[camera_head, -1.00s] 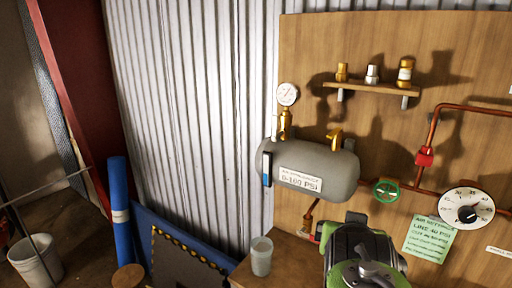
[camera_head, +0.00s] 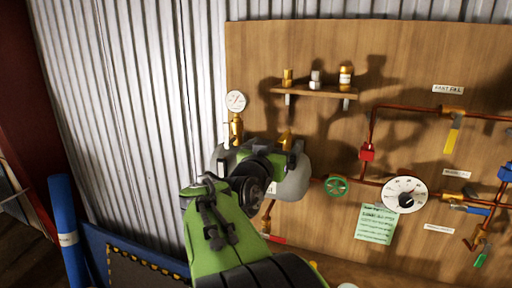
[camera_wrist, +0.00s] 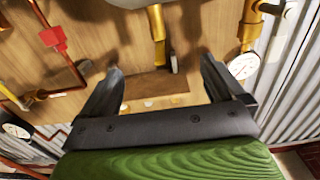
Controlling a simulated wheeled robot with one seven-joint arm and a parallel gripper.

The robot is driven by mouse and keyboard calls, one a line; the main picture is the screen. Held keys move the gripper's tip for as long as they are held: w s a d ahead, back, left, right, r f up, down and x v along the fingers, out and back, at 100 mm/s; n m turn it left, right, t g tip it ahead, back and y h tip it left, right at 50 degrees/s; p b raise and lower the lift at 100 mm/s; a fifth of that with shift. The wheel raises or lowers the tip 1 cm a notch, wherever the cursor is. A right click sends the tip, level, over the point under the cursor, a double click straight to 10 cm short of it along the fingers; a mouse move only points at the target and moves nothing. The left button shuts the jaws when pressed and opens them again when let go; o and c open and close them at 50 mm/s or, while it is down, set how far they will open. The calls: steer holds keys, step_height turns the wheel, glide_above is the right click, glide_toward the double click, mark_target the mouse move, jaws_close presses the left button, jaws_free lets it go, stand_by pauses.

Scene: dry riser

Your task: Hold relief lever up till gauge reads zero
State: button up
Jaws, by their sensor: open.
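The grey air tank (camera_head: 292,182) is on the wooden board, partly hidden behind my arm. A round white gauge (camera_head: 236,101) stands on a brass stem at its left end; its reading is too small to tell. A brass relief valve with its lever (camera_head: 286,138) rises from the tank top, right of the gauge. My gripper (camera_head: 262,150) is in front of the tank, open and empty. In the upside-down wrist view, the brass valve (camera_wrist: 157,28) points down between the open fingers, apparently untouched and beyond them. The gauge (camera_wrist: 243,66) shows beyond the right finger.
A shelf (camera_head: 315,93) with several fittings is above the tank. To the right are a green handwheel (camera_head: 336,187), a dial (camera_head: 404,195), copper pipes, a yellow-handled valve (camera_head: 452,137) and a green note (camera_head: 376,224). Corrugated wall is at left.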

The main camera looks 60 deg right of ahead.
mark_target(282, 138)
steer(key=shift+w+d+p, duration=0.15)
steer(key=shift+d+p, duration=0.05)
steer(key=shift+d, duration=0.85)
steer(key=shift+w+d+p, duration=0.15)
steer(key=shift+w+d, duration=0.05)
steer(key=shift+d, duration=0.8)
steer(key=shift+w+d+p, duration=0.15)
steer(key=shift+d+p, duration=0.05)
steer(key=shift+d, duration=0.85)
steer(key=shift+c, duration=0.4)
jaws_close()
